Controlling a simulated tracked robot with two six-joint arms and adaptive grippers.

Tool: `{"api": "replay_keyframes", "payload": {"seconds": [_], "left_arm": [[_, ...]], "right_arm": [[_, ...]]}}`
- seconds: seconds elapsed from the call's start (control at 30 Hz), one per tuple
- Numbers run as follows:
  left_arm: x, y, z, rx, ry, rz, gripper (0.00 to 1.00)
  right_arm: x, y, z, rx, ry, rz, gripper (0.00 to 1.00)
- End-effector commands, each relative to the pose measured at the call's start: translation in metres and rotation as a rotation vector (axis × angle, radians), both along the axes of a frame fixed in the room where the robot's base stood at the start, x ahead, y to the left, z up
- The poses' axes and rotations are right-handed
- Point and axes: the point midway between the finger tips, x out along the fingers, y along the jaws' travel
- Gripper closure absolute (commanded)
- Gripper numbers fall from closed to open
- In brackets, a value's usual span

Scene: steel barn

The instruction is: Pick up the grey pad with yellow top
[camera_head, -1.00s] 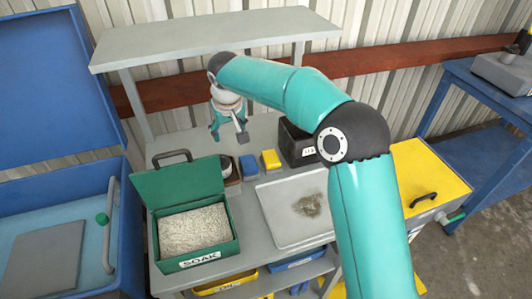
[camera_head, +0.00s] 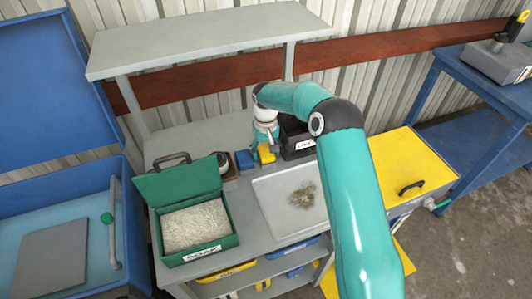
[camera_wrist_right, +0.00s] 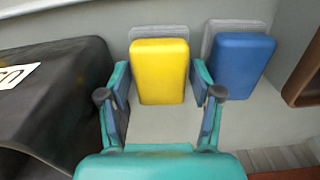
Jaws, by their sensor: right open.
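The grey pad with yellow top (camera_wrist_right: 160,72) lies on the grey bench top, its yellow face toward the right wrist camera and a grey edge showing behind it. My right gripper (camera_wrist_right: 160,98) is open, with one finger on each side of the pad's near end; I cannot tell whether they touch it. In the head view the yellow pad (camera_head: 266,153) shows partly, with the right gripper (camera_head: 264,148) over it. A similar pad with a blue top (camera_wrist_right: 241,66) lies close beside it, also in the head view (camera_head: 245,160). My left gripper is not in view.
A black labelled bin (camera_head: 297,140) stands close on the pads' right in the head view. A green open box (camera_head: 222,247) of pale granules stands front left. A grey tray (camera_head: 270,215) with a stain lies in front. A grey shelf (camera_head: 200,42) is overhead.

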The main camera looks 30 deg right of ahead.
Motion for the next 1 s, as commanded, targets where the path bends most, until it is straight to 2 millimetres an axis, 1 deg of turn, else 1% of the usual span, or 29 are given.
{"api": "replay_keyframes", "payload": {"seconds": [0.1, 0.27, 0.3, 0.53, 0.83, 1.0], "left_arm": [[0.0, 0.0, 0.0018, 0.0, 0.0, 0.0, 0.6], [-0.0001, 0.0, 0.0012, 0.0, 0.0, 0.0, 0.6], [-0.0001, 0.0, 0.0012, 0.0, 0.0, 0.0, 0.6], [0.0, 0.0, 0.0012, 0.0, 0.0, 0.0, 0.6], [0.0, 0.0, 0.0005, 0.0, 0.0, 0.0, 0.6], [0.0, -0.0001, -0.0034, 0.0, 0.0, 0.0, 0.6]], "right_arm": [[-0.0002, 0.0005, -0.006, 0.0, 0.001, 0.0, 0.35], [0.0002, 0.0005, -0.0063, 0.0, -0.001, 0.001, 0.35], [0.0003, 0.0006, -0.0062, 0.0, -0.001, 0.001, 0.37], [0.0005, 0.0007, -0.0059, 0.0, -0.001, 0.001, 0.75], [0.0009, 0.001, -0.0047, -0.001, -0.002, 0.002, 0.77], [0.0016, 0.0008, 0.0024, -0.001, -0.005, 0.002, 0.77]]}}
